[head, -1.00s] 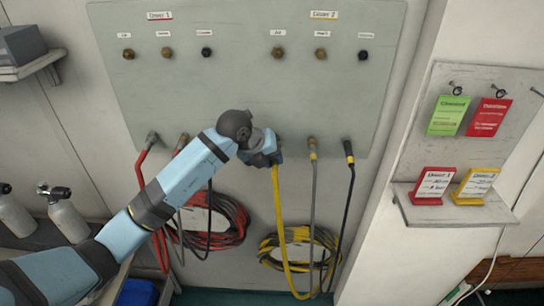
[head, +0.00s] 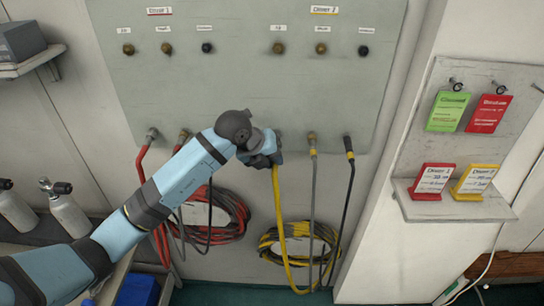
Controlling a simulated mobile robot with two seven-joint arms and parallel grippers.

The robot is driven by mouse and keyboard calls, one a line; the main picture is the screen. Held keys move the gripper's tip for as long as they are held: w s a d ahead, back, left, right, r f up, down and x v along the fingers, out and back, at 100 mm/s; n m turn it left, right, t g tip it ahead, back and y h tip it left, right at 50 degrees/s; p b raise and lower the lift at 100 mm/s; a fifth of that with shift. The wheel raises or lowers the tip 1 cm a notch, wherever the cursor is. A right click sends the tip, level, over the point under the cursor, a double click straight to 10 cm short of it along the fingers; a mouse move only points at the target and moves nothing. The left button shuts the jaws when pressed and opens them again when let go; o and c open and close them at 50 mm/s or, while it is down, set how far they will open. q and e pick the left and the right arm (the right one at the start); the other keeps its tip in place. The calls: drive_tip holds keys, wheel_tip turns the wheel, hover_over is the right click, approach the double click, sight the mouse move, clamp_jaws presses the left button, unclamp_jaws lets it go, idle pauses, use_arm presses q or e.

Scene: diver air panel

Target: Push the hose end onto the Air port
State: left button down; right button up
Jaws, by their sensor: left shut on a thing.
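The grey panel (head: 240,90) carries two groups of ports. Under the Diver 2 label (head: 324,10) are several fittings; the leftmost, brass-coloured port (head: 278,48) appears to be its Air port, though its small label is hard to read. Nothing is on that port. My left gripper (head: 272,158) is shut on the upper end of the yellow hose (head: 281,225), near the panel's lower edge and well below the port. The hose tip is hidden by the gripper and wrist. The hose hangs down from the gripper. My right gripper is out of view.
A grey hose (head: 314,190) and a black hose (head: 346,200) hang right of the yellow one. Red hoses (head: 144,170) hang at left, partly behind my arm. A shelf (head: 440,207) with cards juts from the right wall. Gas cylinders (head: 68,210) stand at left.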

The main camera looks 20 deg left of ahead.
use_arm(q)
drive_tip(key=shift+s, duration=0.1)
idle(0.3)
drive_tip(key=shift+s+d+p, duration=0.15)
drive_tip(key=shift+s+d, duration=0.1)
drive_tip(key=shift+s, duration=0.55)
drive_tip(key=shift+s+d+p, duration=0.2)
drive_tip(key=shift+s, duration=0.6)
drive_tip(key=shift+s+d+p, duration=0.15)
drive_tip(key=shift+s+d, duration=0.1)
drive_tip(key=shift+s, duration=0.55)
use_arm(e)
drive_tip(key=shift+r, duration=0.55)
use_arm(q)
drive_tip(key=shift+r, duration=0.1)
